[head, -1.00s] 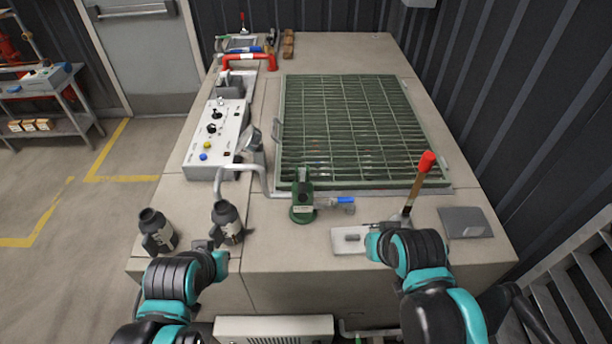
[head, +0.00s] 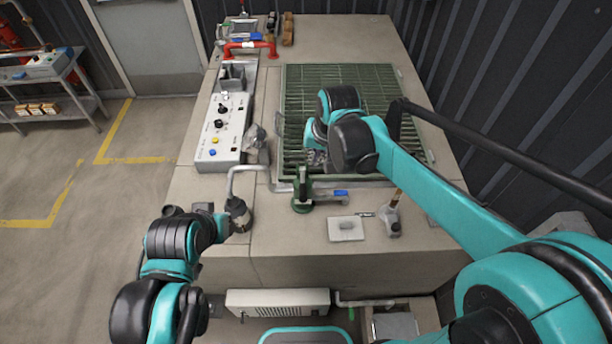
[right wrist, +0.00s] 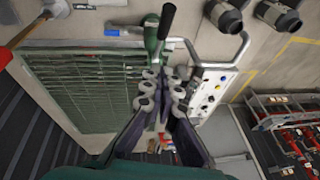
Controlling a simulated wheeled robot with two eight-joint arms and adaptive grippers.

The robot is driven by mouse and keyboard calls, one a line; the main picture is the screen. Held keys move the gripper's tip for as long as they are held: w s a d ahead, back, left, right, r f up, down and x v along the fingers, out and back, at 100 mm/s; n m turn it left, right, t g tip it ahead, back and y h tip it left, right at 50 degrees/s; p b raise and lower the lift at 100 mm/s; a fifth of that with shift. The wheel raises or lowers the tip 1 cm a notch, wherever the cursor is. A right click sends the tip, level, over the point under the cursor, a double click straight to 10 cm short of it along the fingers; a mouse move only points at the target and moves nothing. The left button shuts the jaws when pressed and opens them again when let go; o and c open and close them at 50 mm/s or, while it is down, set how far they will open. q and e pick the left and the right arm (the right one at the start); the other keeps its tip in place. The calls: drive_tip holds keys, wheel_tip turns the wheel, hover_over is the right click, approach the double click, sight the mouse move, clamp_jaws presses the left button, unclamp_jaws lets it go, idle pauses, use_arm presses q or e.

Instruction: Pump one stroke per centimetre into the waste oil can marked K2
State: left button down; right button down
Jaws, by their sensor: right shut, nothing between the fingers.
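A green hand pump (head: 303,190) stands on the bench at the grate's front edge, with a blue-handled valve (head: 333,195) on its right. In the right wrist view, the pump (right wrist: 152,42) shows its black handle. One dark can (head: 238,214) stands by my left gripper (head: 222,222). Another dark can (head: 172,211) is mostly hidden behind my left arm. Both show in the right wrist view; I cannot read a mark. My left fingers are too unclear to judge. My right gripper (right wrist: 165,90) is shut and empty, above the grate behind the pump.
The green grate (head: 300,90) covers the bench middle. A white control box (head: 222,130) and bent pipe (head: 250,168) lie left. A white plate (head: 346,228) and lever (head: 392,208) are right of the pump. The red-tipped lever (right wrist: 30,28) shows in the right wrist view.

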drive_tip(key=shift+f, duration=0.1)
drive_tip(key=b, duration=0.1)
hover_over(304, 188)
drive_tip(key=f, duration=0.7)
drive_tip(key=d+f, duration=0.1)
drive_tip(key=f, duration=0.3)
drive_tip(key=shift+s+f, duration=0.15)
drive_tip(key=shift+f, duration=0.15)
drive_tip(key=shift+s+a+f, duration=0.2)
drive_tip(key=shift+s+f, duration=0.2)
drive_tip(key=shift+f, duration=0.25)
drive_tip(key=shift+s+b, duration=0.1)
drive_tip(key=shift+b, duration=0.25)
